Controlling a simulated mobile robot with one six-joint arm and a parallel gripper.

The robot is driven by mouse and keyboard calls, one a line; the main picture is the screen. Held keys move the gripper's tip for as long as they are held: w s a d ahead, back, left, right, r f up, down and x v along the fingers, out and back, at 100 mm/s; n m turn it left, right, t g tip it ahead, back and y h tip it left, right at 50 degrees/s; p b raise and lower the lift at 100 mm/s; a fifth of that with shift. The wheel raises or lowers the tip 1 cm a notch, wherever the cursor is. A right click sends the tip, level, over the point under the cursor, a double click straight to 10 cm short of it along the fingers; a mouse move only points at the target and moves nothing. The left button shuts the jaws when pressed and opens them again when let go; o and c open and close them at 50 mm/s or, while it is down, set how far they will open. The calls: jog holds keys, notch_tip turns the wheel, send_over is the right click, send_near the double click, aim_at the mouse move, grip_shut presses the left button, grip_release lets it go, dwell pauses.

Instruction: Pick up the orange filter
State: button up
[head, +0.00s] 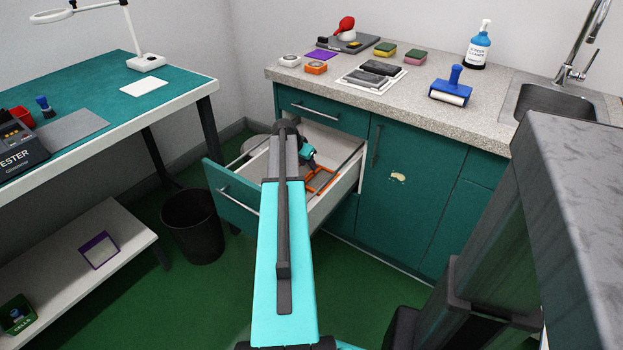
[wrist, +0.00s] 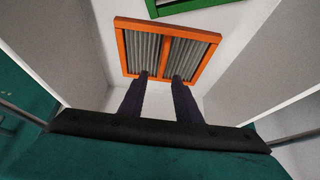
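The orange filter (wrist: 166,50) has an orange frame, a middle bar and grey pleats, and lies in the open drawer (head: 233,198). It shows partly in the head view (head: 321,180), with my arm in front of part of the drawer. My gripper (wrist: 160,78) points into the drawer, its two dark fingers apart and its tips over the near part of the filter. Whether the tips touch the filter cannot be told.
A green-framed thing (wrist: 180,5) lies just beyond the orange filter. The drawer's pale side walls stand close on both sides. The counter (head: 400,100) above holds sponges, a roller (head: 452,88) and a bottle (head: 478,48). A black bin (head: 193,228) stands left of the drawer.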

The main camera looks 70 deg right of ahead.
aim_at(311, 172)
jog(key=shift+s+d+f, duration=0.1)
jog(key=shift+d+f, duration=0.25)
jog(key=shift+f, duration=0.25)
jog(key=shift+f, duration=0.1)
jog(key=shift+w+b+x, duration=0.15)
jog(key=shift+x, duration=1.1)
jog(key=shift+w+b+x, duration=0.15)
jog(key=shift+w+x, duration=0.05)
jog(key=shift+x, duration=1.05)
jog(key=shift+d, duration=0.1)
grip_shut()
